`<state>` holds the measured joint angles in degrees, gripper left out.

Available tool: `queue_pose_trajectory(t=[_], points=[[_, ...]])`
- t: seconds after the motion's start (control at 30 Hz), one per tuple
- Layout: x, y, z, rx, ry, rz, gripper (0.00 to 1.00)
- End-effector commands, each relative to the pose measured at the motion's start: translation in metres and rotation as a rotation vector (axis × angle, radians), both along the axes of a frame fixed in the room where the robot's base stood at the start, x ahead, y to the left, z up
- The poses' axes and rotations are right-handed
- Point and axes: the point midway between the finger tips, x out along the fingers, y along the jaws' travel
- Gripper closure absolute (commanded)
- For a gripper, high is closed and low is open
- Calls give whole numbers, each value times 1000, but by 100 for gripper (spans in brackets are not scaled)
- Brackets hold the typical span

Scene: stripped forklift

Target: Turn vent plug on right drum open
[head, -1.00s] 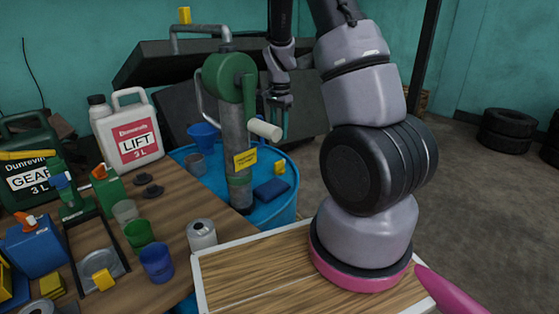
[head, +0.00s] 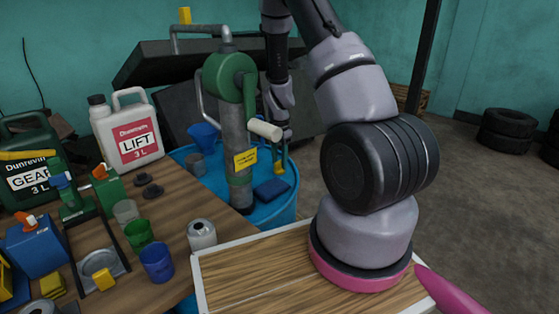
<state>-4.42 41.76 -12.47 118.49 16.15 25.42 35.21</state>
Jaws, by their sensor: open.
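The blue drum (head: 278,218) stands behind the bench, with a hand pump (head: 230,80) in its top. A small yellow piece (head: 280,168) on the drum's top, right of the pump, looks like the vent plug. My gripper (head: 281,157) points down at it from above, open, with its fingertips at or just over the plug. The pump's pale handle (head: 264,130) partly covers my gripper. I cannot tell whether the fingers touch the plug. Only one drum shows clearly.
The wooden bench (head: 185,205) at left holds jugs, cups and a metal can (head: 201,234). Open floor and tyres (head: 506,130) are at right.

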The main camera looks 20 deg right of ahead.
Motion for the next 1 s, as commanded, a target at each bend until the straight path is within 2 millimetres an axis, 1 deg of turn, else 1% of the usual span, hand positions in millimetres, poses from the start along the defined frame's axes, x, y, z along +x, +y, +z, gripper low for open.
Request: queue_pose_trajectory(t=[0.13, 0.17, 0.2, 0.23, 0.27, 0.67, 0.87, 1.0], points=[[0, 0, 0, 0, 0, 0, 55], [0, 0, 0, 0, 0, 0, 66], [0, 0, 0, 0, 0, 0, 82], [0, 0, 0, 0, 0, 0, 93], [0, 0, 0, 0, 0, 0, 100], [0, 0, 1, 0, -1, 34, 100], [0, 0, 1, 0, -1, 138, 100], [0, 0, 1, 0, -1, 251, 100]])
